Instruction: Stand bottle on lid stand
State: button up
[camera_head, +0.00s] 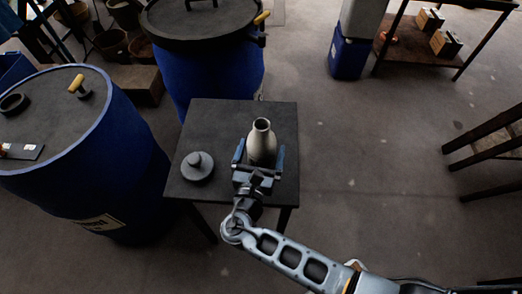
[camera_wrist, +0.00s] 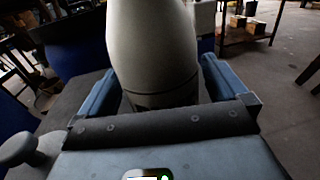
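A pale grey bottle (camera_head: 262,143) with an open neck stands upright on a small dark square table (camera_head: 225,115). In the wrist view the bottle (camera_wrist: 153,45) fills the upper middle, its top out of frame. My gripper (camera_head: 260,154) is open, with one blue finger on each side of the bottle. In the wrist view gaps show between the bottle and both fingers of the gripper (camera_wrist: 160,90). A dark round lid with a knob (camera_head: 197,166) lies on the table left of the bottle. I cannot tell whether the table itself is the lid stand.
A blue drum (camera_head: 120,150) stands left of the table, with a yellow handle on top. Another blue drum (camera_head: 215,85) with a dark lid stands behind the table. A shelf with boxes (camera_head: 425,52) is at the back right.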

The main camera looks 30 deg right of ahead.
jog(key=shift+r, duration=0.1)
jog(key=b+v, duration=0.1)
jog(key=v, duration=1.1)
jog(key=shift+b, duration=0.3)
